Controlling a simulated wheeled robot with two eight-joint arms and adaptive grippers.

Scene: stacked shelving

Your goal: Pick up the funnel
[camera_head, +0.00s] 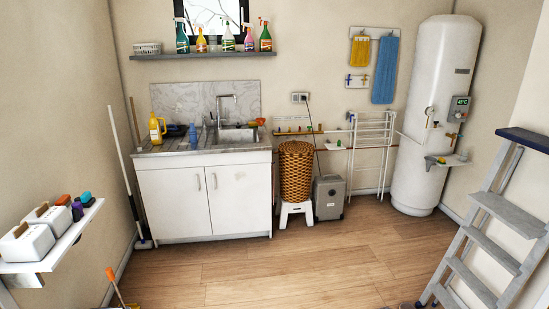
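A small orange item (260,121) sits at the right end of the sink counter, beside the basin. It looks like a funnel, but it is too small to be sure. Neither of my grippers is clearly in view, and nothing is seen touching these items.
The sink cabinet (205,200) stands against the back wall. A wicker basket (296,171) sits on a white stool (295,209), next to a grey case (329,198). A stepladder (490,235) stands at right, a white shelf (50,252) at left. The middle floor (270,275) is clear.

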